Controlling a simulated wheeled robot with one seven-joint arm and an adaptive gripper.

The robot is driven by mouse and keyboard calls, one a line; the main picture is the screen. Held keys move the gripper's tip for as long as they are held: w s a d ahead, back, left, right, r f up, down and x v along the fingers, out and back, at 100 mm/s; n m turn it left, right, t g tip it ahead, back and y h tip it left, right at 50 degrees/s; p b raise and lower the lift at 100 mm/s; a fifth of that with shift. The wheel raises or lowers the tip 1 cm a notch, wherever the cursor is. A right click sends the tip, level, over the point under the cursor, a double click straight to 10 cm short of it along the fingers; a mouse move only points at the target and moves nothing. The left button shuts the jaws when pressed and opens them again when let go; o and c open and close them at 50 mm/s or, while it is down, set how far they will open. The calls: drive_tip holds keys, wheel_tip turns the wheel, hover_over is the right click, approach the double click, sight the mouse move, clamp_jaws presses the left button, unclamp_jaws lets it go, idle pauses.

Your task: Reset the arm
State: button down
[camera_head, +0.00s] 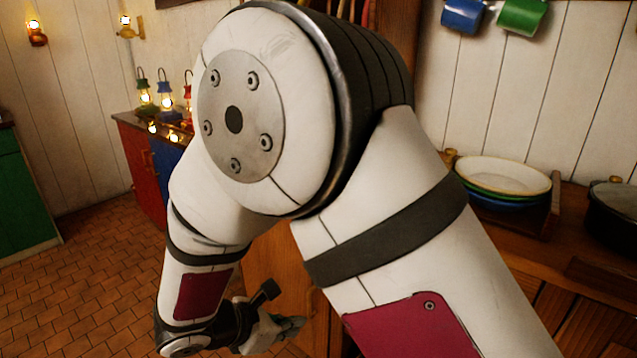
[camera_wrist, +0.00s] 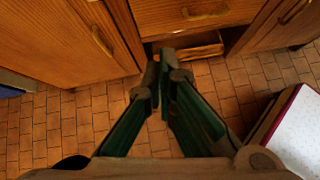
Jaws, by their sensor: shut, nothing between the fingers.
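My arm is white with black bands and maroon panels. It is folded and fills the middle of the head view. My gripper (camera_head: 296,326) hangs low at the bottom of that view, beside a wooden cabinet front (camera_head: 275,265). In the wrist view my gripper (camera_wrist: 166,62) points toward the foot of the wooden cabinets, above the tiled floor. Its two dark green fingers meet at the tips, with nothing between them.
Wooden drawers (camera_wrist: 185,15) and a cabinet door (camera_wrist: 50,40) stand close beyond the fingertips. Stacked plates (camera_head: 505,175) and a dark pot (camera_head: 612,210) stand on the right counter. Lit lanterns (camera_head: 165,92) stand at the back left. Tiled floor (camera_head: 85,285) is clear at left.

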drive_tip(key=s+d+r+m+g, duration=0.3)
drive_tip(key=d+r+m, duration=0.3)
drive_tip(key=d+r, duration=0.3)
drive_tip(key=s+d+r+m+g, duration=0.25)
drive_tip(key=d+r+m, duration=0.4)
drive_tip(key=d, duration=0.45)
drive_tip(key=s+d+r+m+g+y, duration=0.1)
drive_tip(key=s+d+r+m, duration=0.15)
drive_tip(key=s, duration=0.35)
drive_tip(key=s+d+r+m+g+y, duration=0.1)
drive_tip(key=s+d+r+m, duration=0.1)
drive_tip(key=s+d+m, duration=0.3)
drive_tip(key=s+a+m+t+y, duration=0.2)
drive_tip(key=s+m+y, duration=0.35)
drive_tip(key=s, duration=0.55)
wheel_tip(320, 180, up, 22)
drive_tip(key=t+p, duration=0.3)
drive_tip(key=p, duration=1.7)
drive_tip(key=shift+s+a+h, duration=0.15)
drive_tip(key=shift+a+h, duration=0.15)
drive_tip(key=shift+h, duration=0.05)
drive_tip(key=shift+r, duration=0.1)
